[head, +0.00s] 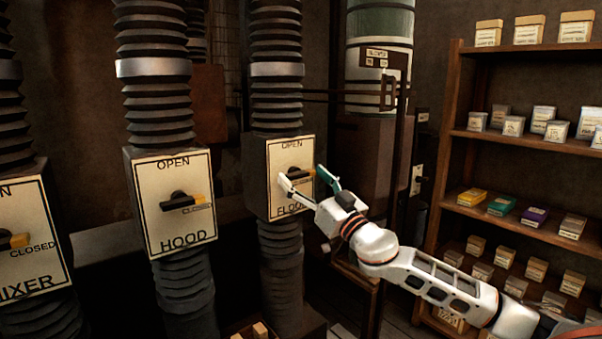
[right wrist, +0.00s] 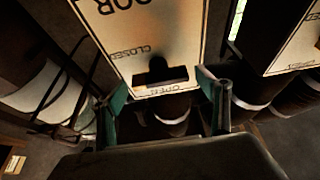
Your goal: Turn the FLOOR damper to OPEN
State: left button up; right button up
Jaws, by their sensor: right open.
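The FLOOR damper plate (head: 281,160) is on a box on the third pipe in the head view, with OPEN at its top. Its dark knob (head: 296,172) lies about level, partly hidden by a gripper finger. My right gripper (head: 306,180) is open in front of the plate, one finger over its lower part and one beyond its right edge. In the right wrist view the plate (right wrist: 185,25) appears upside down. The dark knob (right wrist: 160,74) lies crosswise near the CLOSED mark, between the open fingers (right wrist: 164,95) and apart from them. My left gripper is not seen.
The HOOD damper (head: 178,225) and MIXER damper (head: 28,265) stand to the left, their handles toward CLOSED. A green and white tank (head: 380,65) stands behind my right arm. A wooden shelf (head: 449,140) with small boxes is at the right.

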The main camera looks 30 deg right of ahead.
jog(key=shift+x, duration=0.8)
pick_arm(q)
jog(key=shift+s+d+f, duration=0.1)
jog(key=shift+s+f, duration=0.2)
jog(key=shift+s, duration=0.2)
pick_arm(e)
jog(key=shift+c, duration=0.7)
jog(key=c, duration=1)
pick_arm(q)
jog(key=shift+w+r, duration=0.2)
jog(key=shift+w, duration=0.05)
